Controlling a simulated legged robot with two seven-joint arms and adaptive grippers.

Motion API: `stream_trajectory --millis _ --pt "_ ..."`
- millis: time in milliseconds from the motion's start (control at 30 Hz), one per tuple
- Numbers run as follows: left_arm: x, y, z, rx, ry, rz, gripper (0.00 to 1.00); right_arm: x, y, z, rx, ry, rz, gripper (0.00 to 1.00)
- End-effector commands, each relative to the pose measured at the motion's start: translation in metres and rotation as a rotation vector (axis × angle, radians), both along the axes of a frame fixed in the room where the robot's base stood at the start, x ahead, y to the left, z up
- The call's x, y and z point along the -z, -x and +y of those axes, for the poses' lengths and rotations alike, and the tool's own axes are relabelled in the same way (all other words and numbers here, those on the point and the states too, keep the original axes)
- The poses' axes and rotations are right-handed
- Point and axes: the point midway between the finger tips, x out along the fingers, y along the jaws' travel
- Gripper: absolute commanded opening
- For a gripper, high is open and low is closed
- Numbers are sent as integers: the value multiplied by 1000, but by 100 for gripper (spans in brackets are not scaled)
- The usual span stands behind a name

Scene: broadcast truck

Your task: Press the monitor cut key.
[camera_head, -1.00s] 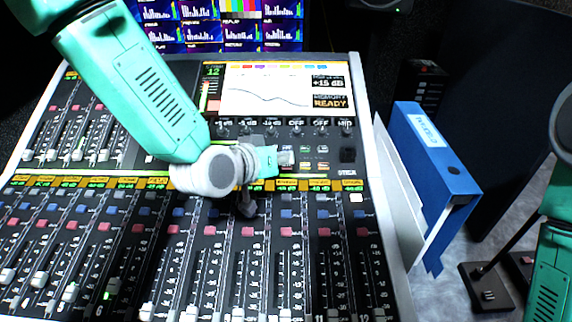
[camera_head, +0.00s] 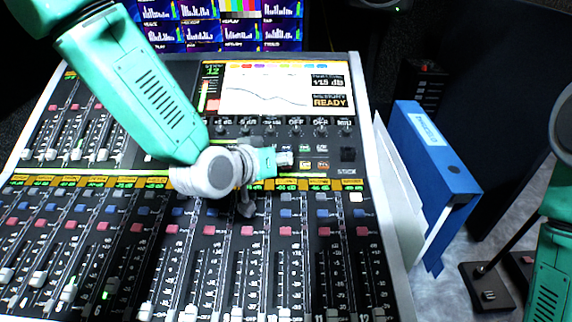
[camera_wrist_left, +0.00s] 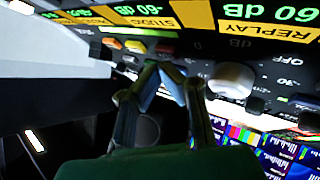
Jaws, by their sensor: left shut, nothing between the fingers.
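The mixing console (camera_head: 365,140) fills the middle of the head view, with a lit screen (camera_head: 262,92) reading READY. A block of small lit keys (camera_head: 313,164) lies below the knob row, right of my left gripper. I cannot read which one is the monitor cut key. My left gripper (camera_head: 286,159) is shut and empty over the console, close to the left side of these keys. In the left wrist view, its fingertips (camera_wrist_left: 172,68) meet just in front of the panel, near a row of small coloured keys (camera_wrist_left: 135,46). Whether they touch is unclear.
Faders and knobs surround the gripper. A blue binder (camera_head: 432,165) stands beside the console's right edge. Screens (camera_head: 220,25) are behind. My right arm (camera_head: 550,270) shows at the right edge, its gripper out of frame.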

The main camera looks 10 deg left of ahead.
Motion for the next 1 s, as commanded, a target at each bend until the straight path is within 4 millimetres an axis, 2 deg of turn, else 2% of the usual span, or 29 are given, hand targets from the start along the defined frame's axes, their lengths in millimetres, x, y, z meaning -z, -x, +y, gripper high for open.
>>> stream_trajectory --millis 1000 --pt "8 -3 1 -1 -1 0 0 4 0 0 0 0 0 40"
